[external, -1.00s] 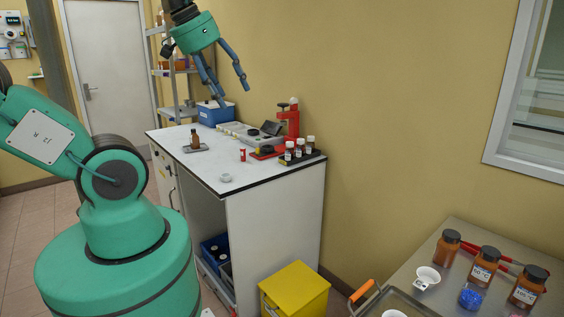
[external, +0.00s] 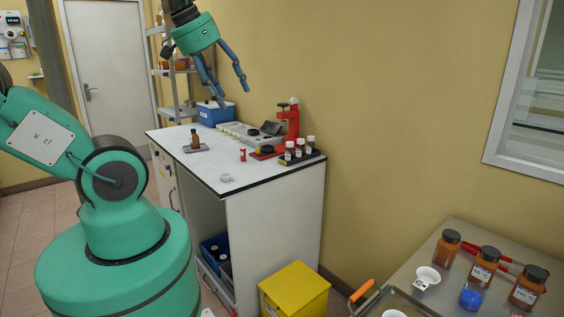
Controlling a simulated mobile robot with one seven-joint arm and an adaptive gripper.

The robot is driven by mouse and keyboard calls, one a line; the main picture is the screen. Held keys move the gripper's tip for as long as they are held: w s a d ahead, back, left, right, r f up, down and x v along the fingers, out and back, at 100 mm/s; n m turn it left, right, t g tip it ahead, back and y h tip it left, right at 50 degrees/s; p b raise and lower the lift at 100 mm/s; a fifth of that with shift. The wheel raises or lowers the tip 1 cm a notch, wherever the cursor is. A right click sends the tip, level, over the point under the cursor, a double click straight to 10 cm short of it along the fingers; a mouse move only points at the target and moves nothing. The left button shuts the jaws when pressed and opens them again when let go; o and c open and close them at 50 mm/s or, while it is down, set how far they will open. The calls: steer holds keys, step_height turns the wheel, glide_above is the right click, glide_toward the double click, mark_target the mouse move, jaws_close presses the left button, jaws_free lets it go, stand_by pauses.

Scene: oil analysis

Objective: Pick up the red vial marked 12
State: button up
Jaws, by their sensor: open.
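A small red vial (external: 242,155) with a pale mark stands upright on the white bench top (external: 202,171), near its middle. Its marking is too small to read. My gripper (external: 227,95) hangs above the far part of the bench, fingers pointing down and spread apart. It is open and empty, and appears well above the vial.
A brown bottle on a grey tray (external: 203,150) stands left of the vial. Several bottles in a black rack (external: 286,161), a red device (external: 290,121) and a blue box (external: 210,116) are also on the bench. A small white dish (external: 227,178) lies near the front.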

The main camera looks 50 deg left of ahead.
stand_by(0.3)
steer(key=c, duration=0.4)
steer(key=shift+w+r, duration=0.1)
steer(key=w+a+f+n+g, duration=0.1)
steer(key=w+a+n+g, duration=0.1)
steer(key=w+a+n, duration=0.9)
steer(key=w+a+f+n+g, duration=0.1)
steer(key=w+a+n, duration=0.75)
steer(key=w, duration=0.55)
steer(key=w+a+f+n+g, duration=0.1)
steer(key=w+a+f+n, duration=0.1)
steer(key=a+f+n, duration=0.3)
steer(key=w+a+f+n, duration=0.3)
steer(key=a+f+n, duration=0.3)
steer(key=a+f, duration=0.4)
steer(key=w+a+f+n+g+p, duration=0.1)
steer(key=w+a+f+n, duration=0.2)
steer(key=a, duration=1.1)
steer(key=shift+a+f+n+g, duration=0.15)
steer(key=shift+f+n, duration=0.5)
steer(key=shift+f, duration=0.65)
steer(key=shift+a+f+n+g, duration=0.15)
steer(key=shift+f+n, duration=0.45)
steer(key=shift+f, duration=0.65)
